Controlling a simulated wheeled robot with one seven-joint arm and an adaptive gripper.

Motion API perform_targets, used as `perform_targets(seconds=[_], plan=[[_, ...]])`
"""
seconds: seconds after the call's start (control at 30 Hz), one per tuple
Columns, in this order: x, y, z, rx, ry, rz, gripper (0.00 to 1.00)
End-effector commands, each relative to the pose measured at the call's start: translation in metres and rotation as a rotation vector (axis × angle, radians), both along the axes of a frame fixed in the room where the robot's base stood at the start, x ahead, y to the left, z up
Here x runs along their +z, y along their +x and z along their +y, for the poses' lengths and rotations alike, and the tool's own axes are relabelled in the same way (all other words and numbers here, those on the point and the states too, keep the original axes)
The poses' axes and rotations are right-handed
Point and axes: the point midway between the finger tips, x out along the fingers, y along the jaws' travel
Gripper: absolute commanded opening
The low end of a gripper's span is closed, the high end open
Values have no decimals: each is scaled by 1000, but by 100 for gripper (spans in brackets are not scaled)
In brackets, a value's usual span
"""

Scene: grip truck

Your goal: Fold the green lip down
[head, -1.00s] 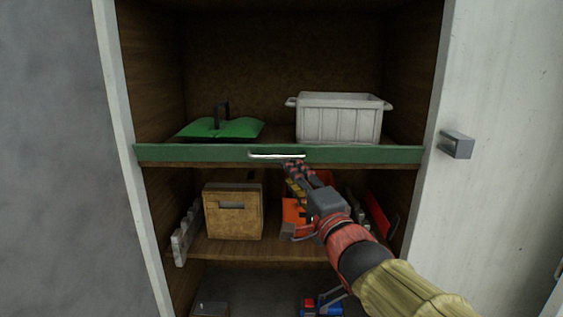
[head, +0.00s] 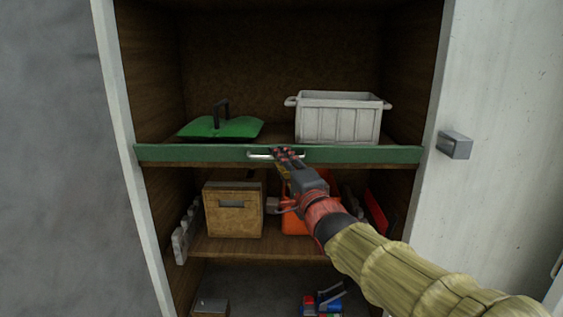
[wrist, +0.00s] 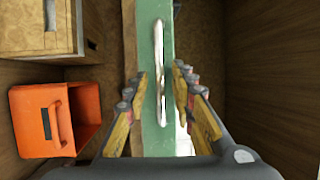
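The green lip (head: 370,154) runs across the front edge of the upper shelf and stands upright. A pale bar handle (head: 261,155) is on its face. My gripper (head: 287,151) is at the lip, over the right part of the handle. In the wrist view the lip (wrist: 168,60) runs up the picture and the handle (wrist: 159,65) lies between the two fingers of my gripper (wrist: 160,95). The fingers are apart, one on each side of the lip, with gaps to the handle. Whether a fingertip touches the lip, I cannot tell.
Below are a wooden box (head: 233,212) and an orange bin (wrist: 45,125) near my gripper. A cabinet door (head: 500,120) stands at the right.

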Motion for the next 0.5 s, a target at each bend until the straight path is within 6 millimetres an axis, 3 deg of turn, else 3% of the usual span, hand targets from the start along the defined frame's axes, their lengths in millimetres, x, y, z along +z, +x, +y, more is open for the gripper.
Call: perform_targets(seconds=[0.4, 0.5], plan=[[0, 0, 0, 0, 0, 0, 0], [0, 0, 0, 0, 0, 0, 0]])
